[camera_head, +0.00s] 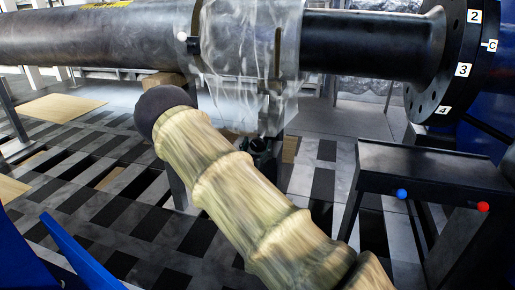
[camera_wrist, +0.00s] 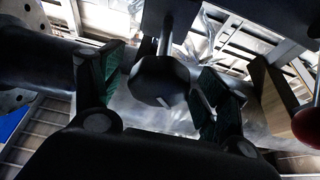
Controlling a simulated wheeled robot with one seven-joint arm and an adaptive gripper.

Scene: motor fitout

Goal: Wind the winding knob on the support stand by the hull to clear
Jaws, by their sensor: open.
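In the wrist view a dark faceted knob (camera_wrist: 165,78) on a pale metal shaft sits between the two green-padded fingers of my gripper (camera_wrist: 158,92). The fingers are spread, one on each side of the knob, with visible gaps, so they do not appear shut on it. The shaft runs up from the knob to a dark bracket (camera_wrist: 178,14). In the head view my sleeved arm crosses the middle and covers much of the support stand below the wrapped pipe (camera_head: 245,40). The knob and my fingers cannot be made out clearly there.
A large dark pipe (camera_head: 110,38) crosses the top of the head view, ending in a numbered flange (camera_head: 470,60). Another red ball (camera_wrist: 307,126) shows at the wrist view's right edge.

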